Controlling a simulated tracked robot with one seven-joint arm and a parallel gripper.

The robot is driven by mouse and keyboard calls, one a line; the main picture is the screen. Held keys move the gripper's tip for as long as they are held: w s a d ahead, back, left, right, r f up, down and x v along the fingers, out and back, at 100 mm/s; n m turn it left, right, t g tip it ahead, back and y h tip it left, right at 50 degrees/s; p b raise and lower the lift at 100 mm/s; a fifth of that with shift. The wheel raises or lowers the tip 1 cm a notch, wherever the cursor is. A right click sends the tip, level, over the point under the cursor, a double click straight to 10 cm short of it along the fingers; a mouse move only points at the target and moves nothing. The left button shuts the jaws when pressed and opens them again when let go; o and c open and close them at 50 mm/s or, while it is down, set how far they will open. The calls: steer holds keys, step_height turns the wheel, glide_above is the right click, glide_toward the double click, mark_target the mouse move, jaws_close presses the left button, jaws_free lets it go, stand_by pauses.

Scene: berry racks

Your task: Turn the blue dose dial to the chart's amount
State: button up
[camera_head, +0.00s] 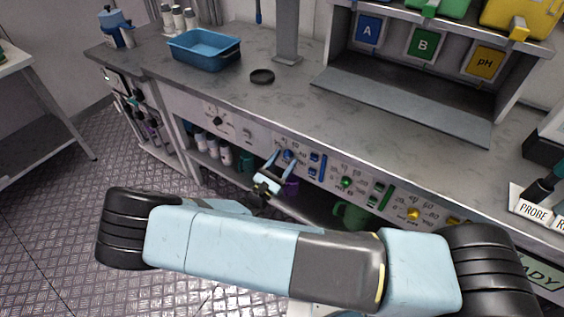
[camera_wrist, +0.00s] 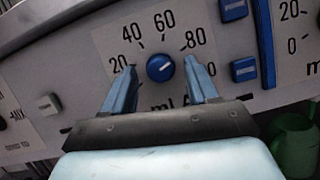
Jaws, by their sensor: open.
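The blue dose dial (camera_wrist: 160,68) is a round knob on the pale front panel, with a scale marked 20, 40, 60 and 80 around it and "ml A" lettering below. In the head view the dial (camera_head: 289,155) sits on the panel under the counter edge. My gripper (camera_wrist: 159,72) is open, its light-blue fingers pointing at the panel on either side of the dial. In the head view my gripper (camera_head: 283,163) is just in front of the dial. I cannot tell whether the fingers touch it, nor the value it points to. I cannot make out a dose chart.
Blue buttons (camera_wrist: 244,69) and a blue vertical strip (camera_wrist: 265,45) are right of the dial. A green dial (camera_head: 347,183) and a yellow dial (camera_head: 413,214) are further right. A green jug (camera_head: 352,216) stands below the panel. A blue tray (camera_head: 205,50) is on the counter.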

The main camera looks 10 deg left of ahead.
steer(key=shift+c, duration=0.3)
steer(key=c, duration=1)
steer(key=shift+o, duration=0.2)
steer(key=shift+n+y, duration=0.5)
steer(key=shift+n, duration=0.8)
steer(key=shift+t, duration=0.3)
steer(key=o, duration=1)
steer(key=shift+s, duration=0.15)
steer(key=v, duration=1.3)
steer(key=shift+s+f, duration=0.2)
steer(key=shift+s, duration=0.05)
